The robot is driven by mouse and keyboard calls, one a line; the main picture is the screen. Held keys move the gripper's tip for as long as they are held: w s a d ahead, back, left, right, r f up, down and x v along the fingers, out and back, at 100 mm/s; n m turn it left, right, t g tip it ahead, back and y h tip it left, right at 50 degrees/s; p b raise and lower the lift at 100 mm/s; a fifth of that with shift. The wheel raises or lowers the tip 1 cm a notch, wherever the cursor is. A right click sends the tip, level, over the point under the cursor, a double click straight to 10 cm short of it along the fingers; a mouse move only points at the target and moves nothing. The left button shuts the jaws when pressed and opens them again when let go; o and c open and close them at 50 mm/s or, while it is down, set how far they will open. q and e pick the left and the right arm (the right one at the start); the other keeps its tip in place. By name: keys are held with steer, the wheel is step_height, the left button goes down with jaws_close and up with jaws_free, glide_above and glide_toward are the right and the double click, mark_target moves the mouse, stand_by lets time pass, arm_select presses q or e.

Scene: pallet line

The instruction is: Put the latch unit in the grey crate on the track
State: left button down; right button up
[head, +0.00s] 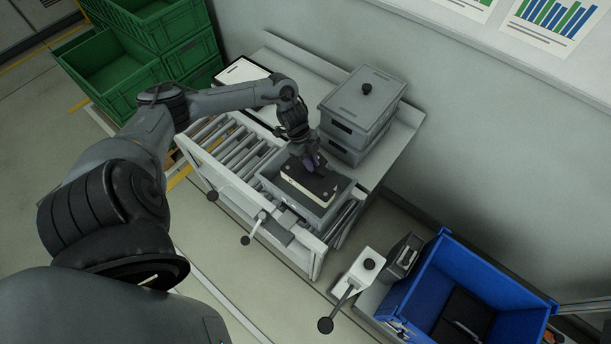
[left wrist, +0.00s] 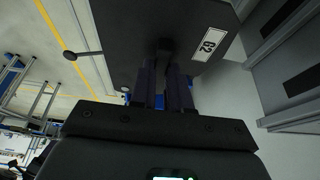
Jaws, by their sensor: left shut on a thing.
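The latch unit (head: 308,183) is a flat block with a dark top and cream sides. My left gripper (head: 312,162) is shut on it from above. In the left wrist view my left gripper (left wrist: 165,88) has both fingers closed on a small grip of the dark latch unit (left wrist: 120,40), which carries a white number label. The latch unit is over the opening of the grey crate (head: 318,213) on the roller track (head: 232,150). It hides most of the crate's inside; I cannot tell whether it touches the crate. My right gripper is not in view.
Stacked grey crates with a lid (head: 362,100) stand close behind the crate. A blue bin (head: 410,292) with dark parts is at the lower right, beside a lever with a black knob (head: 326,325). Green crates (head: 110,75) are at the upper left. The rollers left of the crate are bare.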

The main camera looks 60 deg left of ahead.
mark_target(310, 175)
arm_select(q)
step_height(310, 175, down, 5)
steer(key=shift+f, duration=0.2)
steer(key=shift+a+f, duration=0.1)
steer(key=shift+f, duration=2.1)
steer(key=shift+f, duration=0.1)
steer(key=shift+f+b, duration=0.45)
steer(key=shift+f, duration=0.05)
steer(key=c, duration=1.1)
jaws_free()
